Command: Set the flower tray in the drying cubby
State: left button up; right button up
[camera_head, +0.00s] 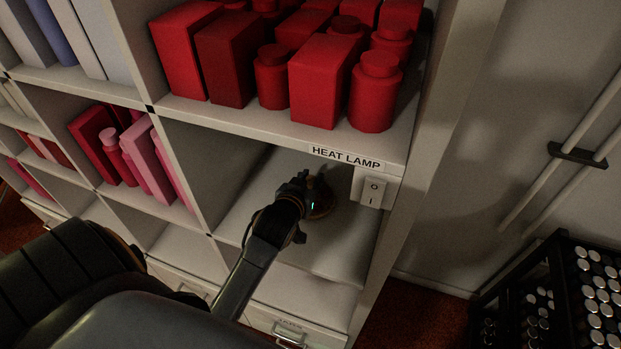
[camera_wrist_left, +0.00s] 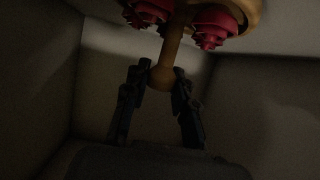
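The flower tray (camera_head: 322,203) is a round wooden-brown piece inside the cubby under the HEAT LAMP label, partly hidden behind my left gripper (camera_head: 303,180). In the left wrist view, the tray's rim (camera_wrist_left: 246,15) shows at the top with dark pink flowers (camera_wrist_left: 215,24) on it. Its wooden handle ends in a round knob (camera_wrist_left: 162,78), with the left gripper's fingers (camera_wrist_left: 161,80) closed on either side of it. The drying cubby (camera_head: 340,240) has a pale floor and stands open at the front. I cannot tell whether the tray touches the floor. My right gripper is not in view.
A switch (camera_head: 373,188) sits at the cubby's upper right, below the HEAT LAMP label (camera_head: 345,158). Red boxes and bottles (camera_head: 325,75) fill the shelf above. Pink items (camera_head: 135,155) stand in the left compartment. A dark rack (camera_head: 560,290) stands at lower right.

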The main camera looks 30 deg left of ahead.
pick_arm(q)
jog(key=o, duration=0.4)
jog(key=shift+c, duration=0.2)
jog(key=shift+r, duration=0.1)
jog(key=v, duration=1.2)
jog(key=shift+b, duration=0.3)
jog(key=shift+d, duration=0.1)
